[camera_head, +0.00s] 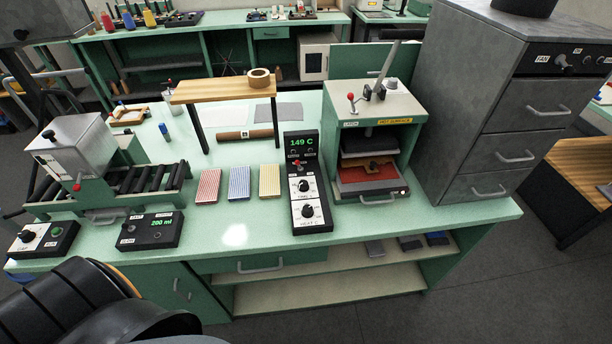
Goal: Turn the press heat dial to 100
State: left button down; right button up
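A tall black control box (294,153) stands on the green bench, left of the press. Its green display (302,142) reads 149 C. Below a small red-tipped switch (298,164) are two white-faced dials with black knobs, an upper dial (304,186) and a lower dial (308,211). Their labels are too small to read surely. The press (372,105) has a yellow "hot surface" label, a lever on top and a red-brown piece inside. Dark rounded links of my arm fill the lower left corner. Neither gripper shows, and nothing touches the dials.
Red, blue and yellow striped pads (238,184) lie left of the control box. A wooden shelf (226,90) stands behind. A grey drawer cabinet (483,110) stands right of the press.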

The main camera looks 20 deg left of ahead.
aim_at(307, 212)
jog(key=k+j, duration=0.1)
jog(key=k, duration=0.2)
jog(key=k+j, duration=0.1)
jog(key=k, duration=0.15)
jog(key=u, duration=1.55)
